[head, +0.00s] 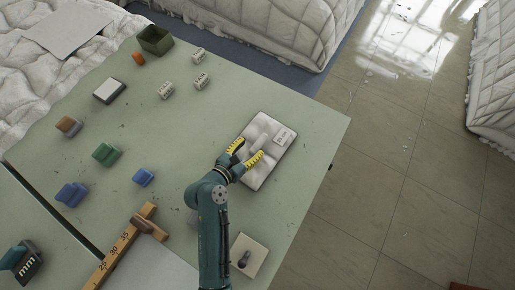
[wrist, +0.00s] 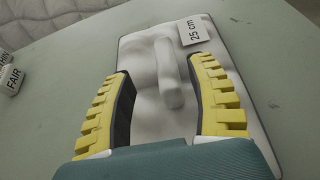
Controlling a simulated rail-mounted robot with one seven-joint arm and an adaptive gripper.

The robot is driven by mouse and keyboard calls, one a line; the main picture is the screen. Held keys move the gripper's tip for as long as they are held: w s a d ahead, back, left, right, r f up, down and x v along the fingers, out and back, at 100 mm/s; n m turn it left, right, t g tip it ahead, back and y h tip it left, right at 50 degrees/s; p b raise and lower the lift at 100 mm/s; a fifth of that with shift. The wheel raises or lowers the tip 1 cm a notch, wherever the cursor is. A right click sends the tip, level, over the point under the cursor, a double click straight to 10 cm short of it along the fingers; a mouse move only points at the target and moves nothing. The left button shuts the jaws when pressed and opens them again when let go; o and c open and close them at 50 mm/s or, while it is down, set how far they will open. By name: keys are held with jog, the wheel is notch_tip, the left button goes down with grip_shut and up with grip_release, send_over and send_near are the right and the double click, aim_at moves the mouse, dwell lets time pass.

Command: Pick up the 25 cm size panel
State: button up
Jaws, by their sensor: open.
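The 25 cm size panel (head: 278,158) is a pale quilted slab lying flat near the table's right corner. It has a raised padded bar handle (wrist: 168,78) in its middle and a white "25 cm" tag (wrist: 194,30) at its far end. My gripper (head: 246,152) is over the near part of the panel. In the wrist view its two yellow ridged fingers (wrist: 163,85) are spread apart, one on each side of the bar handle. Nothing is between them except the handle. I cannot tell whether the fingertips touch the panel's surface.
The table (head: 225,100) is clear left of the panel. A board with a dark knob (head: 244,259) lies near my arm. A wooden ruler (head: 120,250), word blocks (head: 200,82), coloured blocks (head: 106,154) and a green bin (head: 155,40) stand farther left. Table edge lies right.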

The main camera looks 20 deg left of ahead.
aim_at(255, 146)
jog(key=x, duration=0.1)
jog(key=b+x, duration=0.1)
jog(key=x, duration=0.2)
jog(key=shift+d+f, duration=0.3)
jog(key=shift+f, duration=0.05)
jog(key=shift+w, duration=0.1)
grip_shut()
